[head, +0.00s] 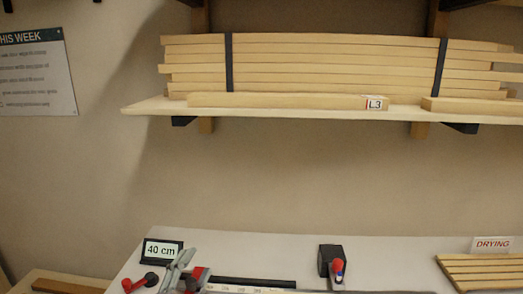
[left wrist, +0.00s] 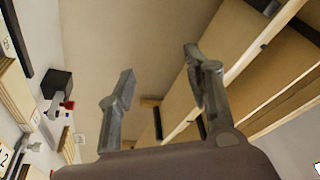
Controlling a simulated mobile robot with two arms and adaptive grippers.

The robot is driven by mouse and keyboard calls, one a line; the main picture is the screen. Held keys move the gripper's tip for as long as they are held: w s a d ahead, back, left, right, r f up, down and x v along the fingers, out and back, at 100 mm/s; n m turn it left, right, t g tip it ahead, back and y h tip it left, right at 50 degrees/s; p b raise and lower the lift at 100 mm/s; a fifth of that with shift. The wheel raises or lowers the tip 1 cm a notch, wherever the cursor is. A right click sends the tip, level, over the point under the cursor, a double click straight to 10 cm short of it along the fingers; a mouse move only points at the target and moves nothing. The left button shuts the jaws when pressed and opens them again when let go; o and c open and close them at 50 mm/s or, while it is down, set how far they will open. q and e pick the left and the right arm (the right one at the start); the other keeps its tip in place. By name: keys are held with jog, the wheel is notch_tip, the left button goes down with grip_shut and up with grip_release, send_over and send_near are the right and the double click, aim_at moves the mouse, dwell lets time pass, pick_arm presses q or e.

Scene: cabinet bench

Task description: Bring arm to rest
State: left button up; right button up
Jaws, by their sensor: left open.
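My right gripper is in neither view.
A shelf (head: 150,107) carries strapped boards (head: 330,65) above.

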pick_arm(q)
jog(key=s+a+f+n+g+y, duration=0.2)
jog(key=s+f+n, duration=0.1)
jog(key=f, duration=0.1)
jog(key=s+a+f+n+g+y, duration=0.2)
jog(key=s+a+f+n, duration=0.1)
jog(key=f, duration=0.2)
jog(key=s+a+f+n+g+y, duration=0.2)
jog(key=s+f+n+y, duration=0.1)
jog(key=f+n, duration=0.1)
jog(key=shift+a+f+g, duration=0.3)
jog(key=shift+f+g, duration=0.1)
jog(key=shift+f, duration=0.2)
jog(key=s+d+f+n+g+h, duration=0.1)
jog(key=s+f+g, duration=0.4)
jog(key=s, duration=0.5)
jog(key=s+d+f+n+g+h, duration=0.15)
jog(key=s+f+g, duration=0.3)
jog(key=s, duration=0.55)
notch_tip(320, 180, down, 26)
jog(key=s+a+f+g, duration=0.1)
jog(key=s+a+f, duration=0.1)
jog(key=s+f, duration=0.7)
jog(key=s+a+f+g+y+b, duration=0.1)
jog(key=s+f, duration=0.7)
jog(key=s, duration=0.1)
jog(key=shift+a+f, duration=0.35)
jog(key=shift+f, duration=0.05)
